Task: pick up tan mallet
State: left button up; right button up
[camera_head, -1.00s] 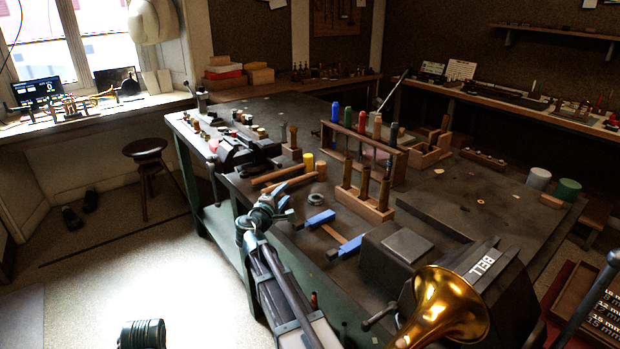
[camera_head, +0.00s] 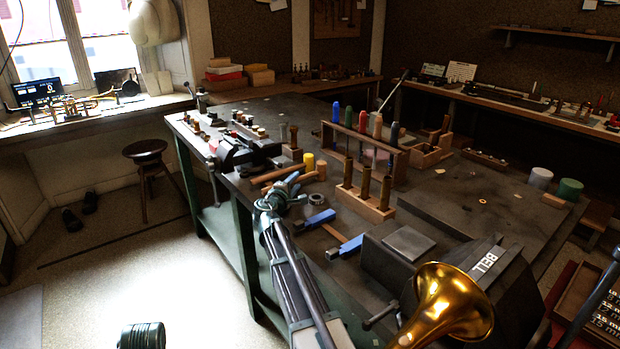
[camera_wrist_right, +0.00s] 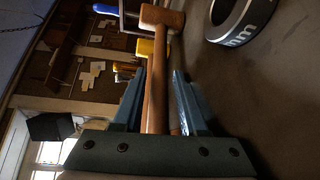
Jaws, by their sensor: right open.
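The tan mallet lies on the workbench; its head (camera_head: 321,171) shows just right of a yellow mallet head (camera_head: 308,162) in the head view. In the right wrist view the tan mallet (camera_wrist_right: 162,18) has its head at the top, and its wooden handle runs down between my fingers. My right gripper (camera_head: 293,182) is at the handle; in the wrist view its two blue fingers (camera_wrist_right: 158,85) stand open on either side of it, not closed on it. My gripper hides part of the handle in the head view. My left gripper is not in view.
A grey ring (camera_head: 317,199) marked "mm" lies near the mallet. A wooden block with upright tools (camera_head: 365,200) and a taller tool rack (camera_head: 362,148) stand to the right. A brass horn bell (camera_head: 445,300) is at the front right.

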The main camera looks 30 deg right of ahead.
jog(key=shift+w+d, duration=0.1)
jog(key=shift+d, duration=0.05)
jog(key=shift+c, duration=0.4)
grip_shut()
jog(key=shift+r, duration=0.15)
